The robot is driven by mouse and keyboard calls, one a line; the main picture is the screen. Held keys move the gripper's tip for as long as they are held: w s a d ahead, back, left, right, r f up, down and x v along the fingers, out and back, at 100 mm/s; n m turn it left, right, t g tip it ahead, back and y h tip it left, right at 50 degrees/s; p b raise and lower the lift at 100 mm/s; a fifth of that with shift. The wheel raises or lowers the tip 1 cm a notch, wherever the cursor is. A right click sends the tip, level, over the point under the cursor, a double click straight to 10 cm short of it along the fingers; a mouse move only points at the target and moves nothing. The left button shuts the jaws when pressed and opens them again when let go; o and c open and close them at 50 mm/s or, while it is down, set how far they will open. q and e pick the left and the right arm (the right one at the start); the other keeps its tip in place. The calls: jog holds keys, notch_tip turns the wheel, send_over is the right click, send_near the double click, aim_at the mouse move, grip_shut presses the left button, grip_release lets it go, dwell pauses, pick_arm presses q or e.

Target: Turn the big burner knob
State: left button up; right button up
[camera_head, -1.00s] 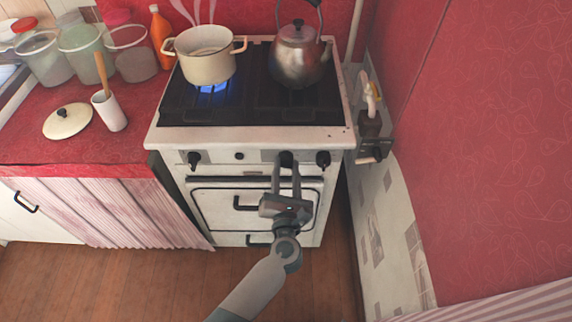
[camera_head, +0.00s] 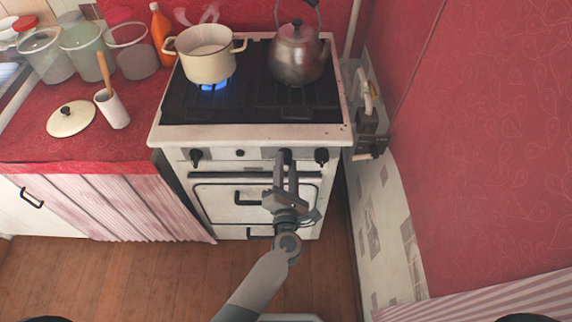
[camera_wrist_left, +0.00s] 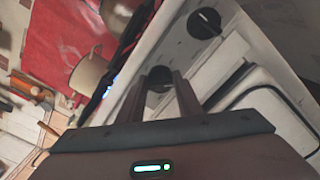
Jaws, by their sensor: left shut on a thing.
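The white stove (camera_head: 210,138) has a row of black knobs along its front panel. My left gripper (camera_head: 285,162) has its two fingers around the black knob (camera_head: 285,154) right of the panel's middle and is shut on it. The fingers hide part of this knob. In the left wrist view the knob (camera_wrist_left: 158,78) sits between the fingertips, with the gripper tilted relative to the stove front. The other knobs are the right one (camera_head: 321,156), the left one (camera_head: 196,155) and a small one (camera_head: 240,153). My right gripper is not in view.
A cream pot (camera_head: 207,62) stands over a lit blue flame (camera_head: 214,86). A metal kettle (camera_head: 298,58) stands at the back right. A wall and pipe fittings (camera_head: 370,135) are close on the right. The floor at left is clear.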

pick_arm(q)
jog(key=o, duration=1)
jog(key=shift+s+f, duration=0.1)
jog(key=shift+s, duration=0.8)
jog(key=shift+s+b, duration=1.95)
jog(key=shift+s, duration=5.9)
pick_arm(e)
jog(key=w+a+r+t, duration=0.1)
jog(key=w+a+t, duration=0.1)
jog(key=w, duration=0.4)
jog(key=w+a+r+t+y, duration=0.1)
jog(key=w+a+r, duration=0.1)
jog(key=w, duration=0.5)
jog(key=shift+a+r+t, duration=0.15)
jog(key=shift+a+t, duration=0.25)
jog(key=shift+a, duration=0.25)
